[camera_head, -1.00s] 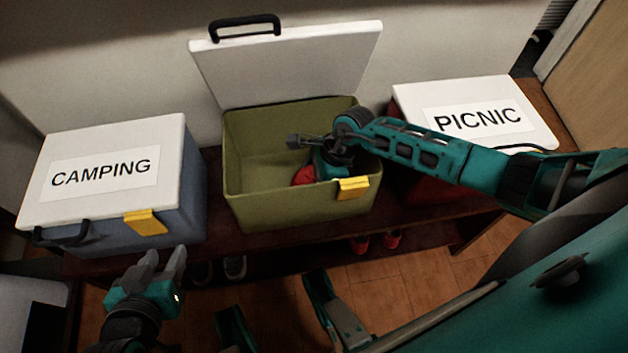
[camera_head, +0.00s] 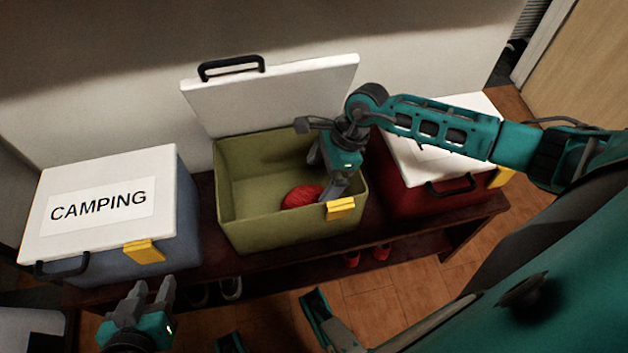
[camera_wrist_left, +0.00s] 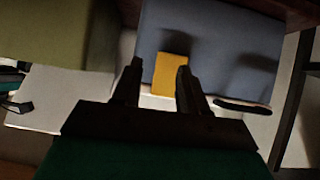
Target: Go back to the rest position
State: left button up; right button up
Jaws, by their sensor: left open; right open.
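My left gripper (camera_head: 154,293) is open and empty, low in front of the blue box labelled CAMPING (camera_head: 170,252). In the left wrist view its two fingers (camera_wrist_left: 157,80) stand apart, with the box's yellow latch (camera_wrist_left: 171,74) showing between them. My right gripper (camera_head: 332,192) is open and points down into the open green box (camera_head: 262,232), near its right front corner. A red object (camera_head: 301,196) lies inside the green box, just left of the right gripper and apparently free of it.
The green box's white lid (camera_head: 275,95) stands raised behind it. A red box (camera_head: 420,200) with a closed white lid is at the right, partly under my right arm. The boxes stand on a dark bench (camera_head: 400,232). Shoes (camera_head: 352,258) are below; wooden floor (camera_head: 400,290) lies in front.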

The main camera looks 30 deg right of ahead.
jog(key=shift+d+r, duration=0.1)
jog(key=shift+r, duration=0.25)
dwell(0.3)
